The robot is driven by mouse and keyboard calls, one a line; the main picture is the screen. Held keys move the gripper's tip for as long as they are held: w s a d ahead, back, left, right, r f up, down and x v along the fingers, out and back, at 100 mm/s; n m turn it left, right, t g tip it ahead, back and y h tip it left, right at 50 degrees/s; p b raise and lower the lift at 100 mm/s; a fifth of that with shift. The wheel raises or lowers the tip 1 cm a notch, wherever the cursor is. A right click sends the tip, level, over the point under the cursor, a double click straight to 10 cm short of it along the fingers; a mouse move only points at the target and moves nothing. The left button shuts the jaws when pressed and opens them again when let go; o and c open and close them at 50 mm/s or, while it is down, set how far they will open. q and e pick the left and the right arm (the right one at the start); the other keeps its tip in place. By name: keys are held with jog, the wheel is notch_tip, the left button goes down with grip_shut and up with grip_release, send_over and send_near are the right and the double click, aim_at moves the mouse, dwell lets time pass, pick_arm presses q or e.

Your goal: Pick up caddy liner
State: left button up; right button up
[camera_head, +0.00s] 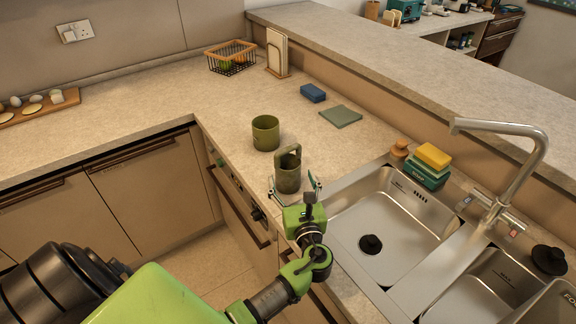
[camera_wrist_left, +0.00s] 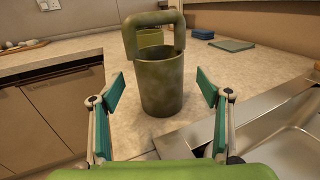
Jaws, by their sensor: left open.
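An olive-green bucket with an upright handle, which looks like the caddy liner (camera_head: 288,175), stands on the counter left of the sink. It also shows upright in the left wrist view (camera_wrist_left: 161,84), straight ahead. A similar open green container without a visible handle (camera_head: 265,133) stands just behind it, partly hidden in the left wrist view (camera_wrist_left: 150,38). My left gripper (camera_head: 294,187) is open, its teal fingers spread to either side on the near side of the handled bucket, and it holds nothing. My right gripper is out of view.
The steel sink (camera_head: 347,213) and tap (camera_head: 513,165) lie to the right. A blue sponge (camera_head: 313,93), grey-green cloth (camera_head: 341,117) and wire basket (camera_head: 231,57) lie farther back.

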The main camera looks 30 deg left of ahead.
aim_at(286, 160)
pick_arm(q)
jog(key=shift+w+a, duration=0.25)
jog(key=p+x, duration=0.1)
jog(key=x, duration=0.3)
jog(key=shift+a+p, duration=0.1)
jog(key=shift+p, duration=0.3)
jog(key=shift+w+a+f, duration=0.1)
jog(key=shift+w+a, duration=0.1)
jog(key=shift+d, duration=0.1)
jog(key=c, duration=1.3)
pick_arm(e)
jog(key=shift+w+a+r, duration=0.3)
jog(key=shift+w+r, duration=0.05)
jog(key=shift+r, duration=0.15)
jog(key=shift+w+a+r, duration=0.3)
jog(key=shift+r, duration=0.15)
